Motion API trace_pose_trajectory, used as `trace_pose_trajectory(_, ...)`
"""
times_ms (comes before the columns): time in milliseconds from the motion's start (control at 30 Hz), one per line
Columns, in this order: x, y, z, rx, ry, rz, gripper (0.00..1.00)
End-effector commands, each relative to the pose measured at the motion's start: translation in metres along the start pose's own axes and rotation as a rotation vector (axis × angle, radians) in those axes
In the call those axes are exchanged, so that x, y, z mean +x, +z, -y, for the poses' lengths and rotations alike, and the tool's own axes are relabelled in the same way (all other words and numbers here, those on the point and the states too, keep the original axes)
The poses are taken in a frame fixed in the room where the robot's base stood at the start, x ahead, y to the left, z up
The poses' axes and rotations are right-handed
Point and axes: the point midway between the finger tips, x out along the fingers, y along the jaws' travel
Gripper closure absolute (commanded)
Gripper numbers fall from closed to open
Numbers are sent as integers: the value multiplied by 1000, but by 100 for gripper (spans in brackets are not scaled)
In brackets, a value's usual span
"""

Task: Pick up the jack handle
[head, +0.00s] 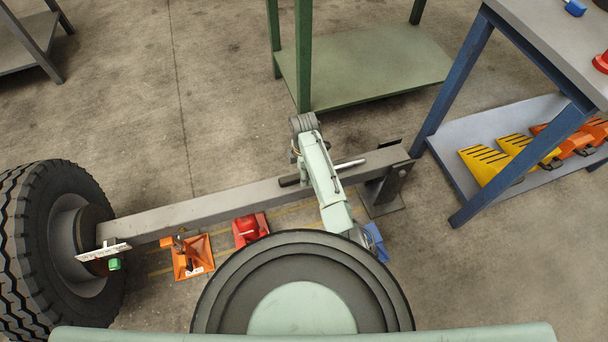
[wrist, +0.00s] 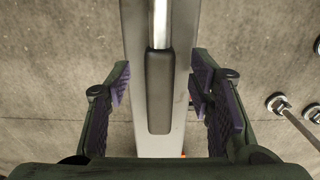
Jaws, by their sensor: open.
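The jack handle, a pale metal rod with a dark grip (head: 290,181), lies along the top of the long grey beam (head: 225,198) in the head view. My arm crosses over its middle there and hides part of it; my gripper's fingers cannot be made out in that view. In the wrist view the dark grip (wrist: 159,95) is upright in the picture, with the metal rod above it. My gripper (wrist: 162,88) is open, with one purple-padded finger on each side of the grip. Gaps show on both sides, and nothing is held.
A large tyre (head: 60,240) stands at the beam's left end. An orange jack (head: 192,262) and a red item (head: 250,228) are on the floor beside the beam. A blue-legged table (head: 465,95) stands right, a green shelf (head: 360,75) behind. Bare floor lies between.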

Motion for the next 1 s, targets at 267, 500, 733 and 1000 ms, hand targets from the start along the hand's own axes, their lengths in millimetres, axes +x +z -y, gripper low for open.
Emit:
trace_pose_trajectory(267,15,1,0,0,2,0,52)
trace_pose_trajectory(500,15,1,0,1,2,0,60)
trace_pose_trajectory(733,14,1,0,1,2,0,76)
trace_pose_trajectory(1000,14,1,0,1,2,0,94)
